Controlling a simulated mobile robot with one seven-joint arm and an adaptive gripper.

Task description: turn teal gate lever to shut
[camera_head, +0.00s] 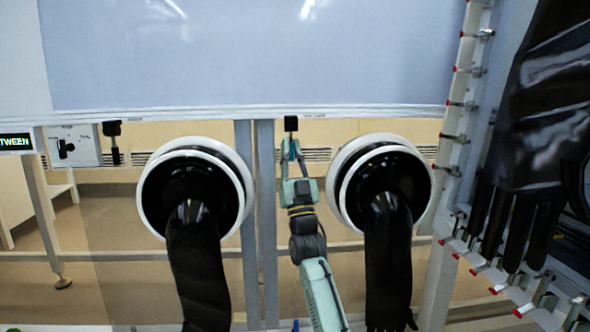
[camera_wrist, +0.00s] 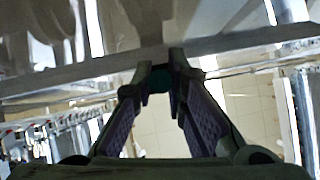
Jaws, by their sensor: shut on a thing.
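My gripper (camera_head: 291,150) is raised between the two glove ports, its fingers pointing up at the underside of the pale window frame. In the wrist view my gripper (camera_wrist: 160,76) has its fingertips closed on a small dark teal piece, which I take to be the teal gate lever (camera_wrist: 159,83). Most of the lever is hidden by the fingers. In the head view a small black block (camera_head: 291,124) hangs from the frame just above the fingertips. The lever's exact angle cannot be told.
Round ports with black gloves stand close on the left (camera_head: 191,187) and right (camera_head: 383,187) of my arm. Grey posts (camera_head: 265,220) rise just left of it. A box with a black knob (camera_head: 74,146) is at far left. A rack with red-tipped pegs (camera_head: 456,103) is at right.

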